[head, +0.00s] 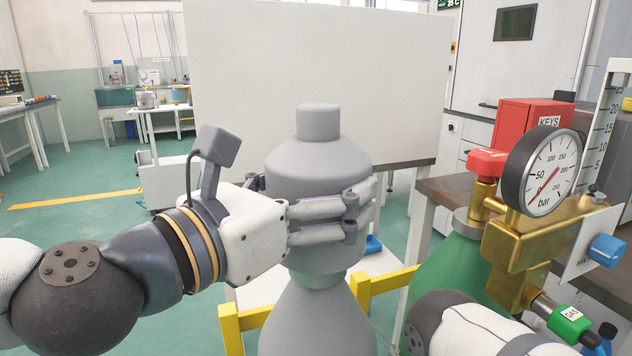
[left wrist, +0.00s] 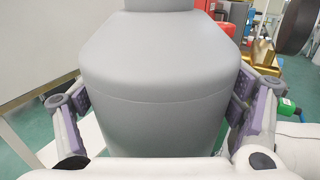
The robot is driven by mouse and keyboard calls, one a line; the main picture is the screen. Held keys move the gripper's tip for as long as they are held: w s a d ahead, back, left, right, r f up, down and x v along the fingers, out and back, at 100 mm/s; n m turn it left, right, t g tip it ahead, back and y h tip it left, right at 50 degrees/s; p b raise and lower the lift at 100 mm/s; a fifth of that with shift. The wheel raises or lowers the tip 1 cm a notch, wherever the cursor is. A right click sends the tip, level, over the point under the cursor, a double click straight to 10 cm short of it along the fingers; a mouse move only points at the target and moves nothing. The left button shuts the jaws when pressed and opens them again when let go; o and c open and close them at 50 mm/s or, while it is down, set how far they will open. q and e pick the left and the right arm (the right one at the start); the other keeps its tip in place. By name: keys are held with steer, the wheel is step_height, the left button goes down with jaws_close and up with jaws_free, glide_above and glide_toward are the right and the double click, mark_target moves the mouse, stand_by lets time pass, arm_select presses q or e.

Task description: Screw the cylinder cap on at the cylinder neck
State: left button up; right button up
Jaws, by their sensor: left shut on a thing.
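The grey cylinder cap (head: 318,160) is upright, with a narrower round knob on top. It stands directly above the grey cylinder (head: 318,325), whose shoulder widens below a short neck (head: 322,280). The cap's lower end meets the neck area; I cannot tell how far it is engaged. My left gripper (head: 345,212) comes from the left and is shut on the cap's side at mid-height. In the left wrist view the cap (left wrist: 165,70) fills the space between the purple-padded fingers. My right arm shows at the lower right, but its gripper is out of view.
A yellow frame (head: 236,325) surrounds the cylinder. Right of it stand a green cylinder (head: 440,265) and a brass regulator (head: 520,250) with a pressure gauge (head: 545,170). A red KEYS box (head: 530,118) is behind. A large pale panel (head: 250,60) stands behind the cap.

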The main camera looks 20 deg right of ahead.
arm_select(q)
steer(key=shift+f+b, duration=0.3)
steer(key=shift+f, duration=0.3)
arm_select(e)
steer(key=shift+s+f, duration=0.3)
steer(key=shift+f, duration=0.05)
arm_select(q)
steer(key=shift+f, duration=0.1)
